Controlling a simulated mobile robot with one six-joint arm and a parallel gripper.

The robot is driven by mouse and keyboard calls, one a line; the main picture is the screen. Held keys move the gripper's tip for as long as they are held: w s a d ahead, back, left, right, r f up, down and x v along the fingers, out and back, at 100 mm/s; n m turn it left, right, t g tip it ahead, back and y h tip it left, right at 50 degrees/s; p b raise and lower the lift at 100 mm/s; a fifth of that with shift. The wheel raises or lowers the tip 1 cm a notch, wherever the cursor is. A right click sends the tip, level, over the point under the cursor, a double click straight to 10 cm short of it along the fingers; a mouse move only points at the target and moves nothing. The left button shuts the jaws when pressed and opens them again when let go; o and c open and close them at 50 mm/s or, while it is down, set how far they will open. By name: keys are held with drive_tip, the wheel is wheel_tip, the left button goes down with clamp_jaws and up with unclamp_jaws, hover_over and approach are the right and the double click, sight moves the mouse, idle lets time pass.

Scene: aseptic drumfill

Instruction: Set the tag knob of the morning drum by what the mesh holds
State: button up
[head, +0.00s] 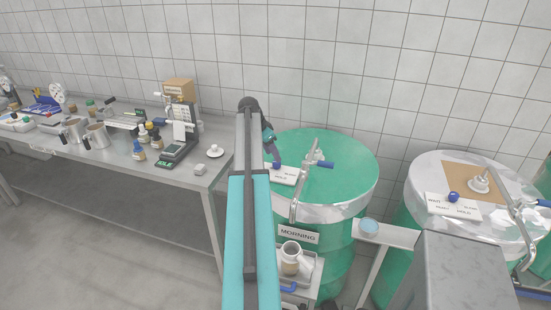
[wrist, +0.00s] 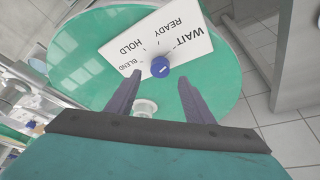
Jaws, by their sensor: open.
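The morning drum (head: 330,175) is green, with a "MORNING" label (head: 297,235) on its front. On its lid lies a white tag plate (wrist: 125,45) reading WAIT, READY, HOLD and BLEND. The blue tag knob (wrist: 160,68) sits at the plate's edge and also shows in the head view (head: 277,165). A short white mark is on the knob; I cannot tell which word it points at. My gripper (wrist: 155,92) is open and empty, its fingers short of the knob and apart from it. In the head view my arm hides part of the lid. I cannot make out a mesh.
A cluttered steel bench (head: 205,180) stands left.

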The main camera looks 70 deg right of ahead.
sight(277, 165)
drive_tip(key=shift+p+x, duration=0.65)
drive_tip(key=shift+x, duration=1.75)
drive_tip(key=c, duration=1.1)
drive_tip(key=shift+o, duration=0.3)
drive_tip(key=shift+f+n+b, duration=0.1)
drive_tip(key=shift+n+b, duration=0.3)
drive_tip(key=shift+b, duration=0.05)
drive_tip(key=n+t+b, duration=0.1)
drive_tip(key=n+b, duration=0.1)
drive_tip(key=n, duration=0.1)
drive_tip(key=shift+s+a+h, duration=0.1)
drive_tip(key=shift+s+h, duration=0.05)
drive_tip(key=shift+h, duration=0.25)
drive_tip(key=n+t+b, duration=0.2)
drive_tip(key=n, duration=0.2)
drive_tip(key=shift+s+n, duration=0.15)
drive_tip(key=shift+n, duration=0.45)
